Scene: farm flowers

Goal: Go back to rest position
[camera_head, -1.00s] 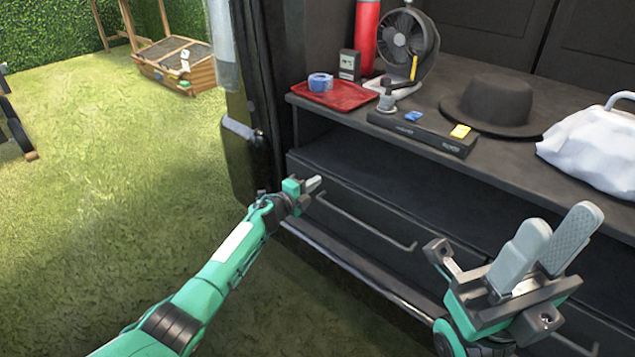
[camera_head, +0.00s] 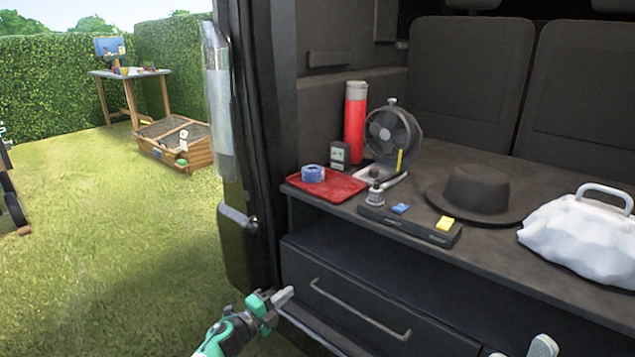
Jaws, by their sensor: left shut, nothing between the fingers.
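My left gripper (camera_head: 282,297) is shut and empty, low in the head view. It is in front of the left end of a dark drawer (camera_head: 300,267) in the vehicle's rear. The drawer's bar handle (camera_head: 358,310) is to the right of the fingertips, and the gripper does not hold it. Of my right gripper (camera_head: 527,350), only grey fingertips show at the bottom edge. They look apart from each other; the rest is cut off.
The shelf above the drawer holds a red tray (camera_head: 340,188) with blue tape, a fan (camera_head: 393,135), a black hat (camera_head: 478,193) and a white bag (camera_head: 580,235). The door edge (camera_head: 240,215) stands left. Open grass (camera_head: 110,260) lies beyond, with a wooden planter (camera_head: 175,145).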

